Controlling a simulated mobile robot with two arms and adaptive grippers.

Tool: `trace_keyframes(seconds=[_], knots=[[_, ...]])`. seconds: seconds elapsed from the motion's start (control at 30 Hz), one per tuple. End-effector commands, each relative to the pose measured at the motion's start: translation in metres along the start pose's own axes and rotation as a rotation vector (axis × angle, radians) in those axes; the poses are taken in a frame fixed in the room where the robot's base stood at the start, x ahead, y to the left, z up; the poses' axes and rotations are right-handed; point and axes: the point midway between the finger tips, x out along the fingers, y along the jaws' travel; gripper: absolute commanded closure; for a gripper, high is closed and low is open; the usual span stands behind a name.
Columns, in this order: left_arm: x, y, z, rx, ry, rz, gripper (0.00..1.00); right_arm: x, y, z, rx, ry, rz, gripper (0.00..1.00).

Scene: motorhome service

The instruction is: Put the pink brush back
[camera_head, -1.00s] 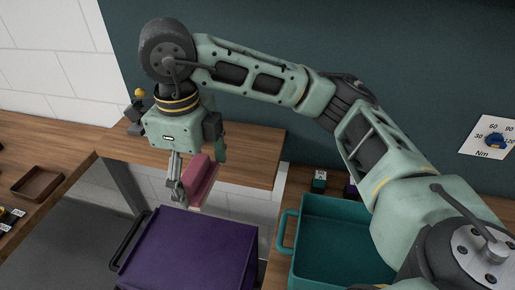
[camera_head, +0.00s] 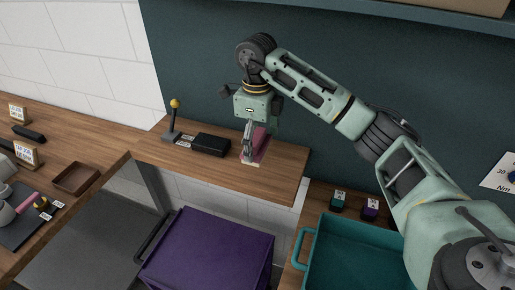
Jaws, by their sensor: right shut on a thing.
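The pink brush (camera_head: 262,144) is a pink block with a pale lower edge. My right gripper (camera_head: 253,148) is shut on it and holds it upright at the right part of the wooden back shelf (camera_head: 285,176). The brush's underside is at or just above the shelf; I cannot tell whether it touches. The gripper's finger hides part of the brush. My left gripper is not in view.
A black box (camera_head: 211,144) and a yellow-knobbed lever (camera_head: 173,118) stand left of the brush. A purple bin (camera_head: 208,250) and a teal tray (camera_head: 350,252) are in front. A brown tray (camera_head: 77,178) and a pink-handled item (camera_head: 27,203) lie on the left counter.

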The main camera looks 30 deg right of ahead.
Motion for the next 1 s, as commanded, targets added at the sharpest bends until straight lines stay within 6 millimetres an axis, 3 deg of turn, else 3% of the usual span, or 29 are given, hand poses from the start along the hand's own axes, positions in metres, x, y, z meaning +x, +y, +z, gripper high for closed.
trace_keyframes(seconds=[0.47,0.9,0.93,1.0], knots=[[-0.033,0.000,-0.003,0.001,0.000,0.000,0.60,0.044,-0.003,0.001,0.003,-0.004,-0.001,0.39],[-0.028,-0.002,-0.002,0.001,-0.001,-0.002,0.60,0.054,-0.004,0.001,0.001,-0.005,-0.003,0.39],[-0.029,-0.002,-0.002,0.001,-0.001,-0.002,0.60,0.053,-0.004,0.001,0.002,-0.004,-0.002,0.13],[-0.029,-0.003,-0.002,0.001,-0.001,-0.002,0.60,0.053,-0.004,0.001,0.002,-0.004,-0.002,0.07]])
